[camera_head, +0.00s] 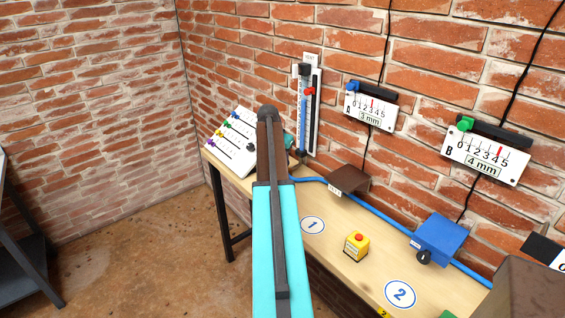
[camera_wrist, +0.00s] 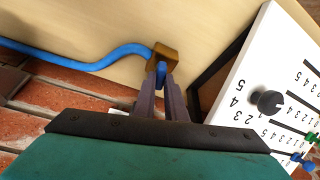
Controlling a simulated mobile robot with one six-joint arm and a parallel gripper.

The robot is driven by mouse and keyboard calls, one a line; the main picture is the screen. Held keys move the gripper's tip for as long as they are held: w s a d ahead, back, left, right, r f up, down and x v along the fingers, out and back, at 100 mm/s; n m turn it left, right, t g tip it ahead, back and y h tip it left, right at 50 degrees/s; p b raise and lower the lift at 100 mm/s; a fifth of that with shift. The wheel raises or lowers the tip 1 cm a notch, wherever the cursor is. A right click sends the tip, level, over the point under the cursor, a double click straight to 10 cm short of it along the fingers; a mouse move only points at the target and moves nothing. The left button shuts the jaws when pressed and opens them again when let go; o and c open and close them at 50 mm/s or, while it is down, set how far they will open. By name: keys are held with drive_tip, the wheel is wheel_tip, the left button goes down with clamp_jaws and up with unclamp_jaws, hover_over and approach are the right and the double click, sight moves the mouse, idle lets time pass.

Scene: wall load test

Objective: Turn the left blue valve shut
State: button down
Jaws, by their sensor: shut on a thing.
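In the wrist view the left blue valve has a brown body (camera_wrist: 166,54) on the bench, with a blue handle (camera_wrist: 161,74) standing out of it. A blue hose (camera_wrist: 100,62) runs from the body to the left. My gripper (camera_wrist: 161,84) has its two dark fingers closed around the blue handle, one on each side. The exact angle of the handle is hard to tell. In the head view my arm hides the valve and the fingertips. The blue hose (camera_head: 385,213) runs along the bench towards a blue box (camera_head: 438,238).
A white slider board (camera_head: 231,142) is at the bench's far end; it is close right of the fingers in the wrist view (camera_wrist: 236,98). A gauge (camera_head: 307,105) with a blue column stands at the wall. A yellow box with a red button (camera_head: 357,245) sits on the bench (camera_head: 335,263).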

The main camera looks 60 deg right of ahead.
drive_tip(key=shift+w+m+g+b, duration=0.2)
drive_tip(key=shift+w+m+g, duration=0.1)
drive_tip(key=shift+m, duration=0.5)
drive_tip(key=shift+w+m+g+b, duration=0.15)
drive_tip(key=shift+w+m+g, duration=0.15)
drive_tip(key=shift+m, duration=0.5)
drive_tip(key=shift+r, duration=0.1)
drive_tip(key=shift+s, duration=0.1)
drive_tip(key=c, duration=1.8)
unclamp_jaws()
drive_tip(key=shift+s, duration=0.15)
drive_tip(key=b+v, duration=0.2)
drive_tip(key=v, duration=1.1)
drive_tip(key=shift+r+b, duration=0.3)
drive_tip(key=shift+r, duration=0.1)
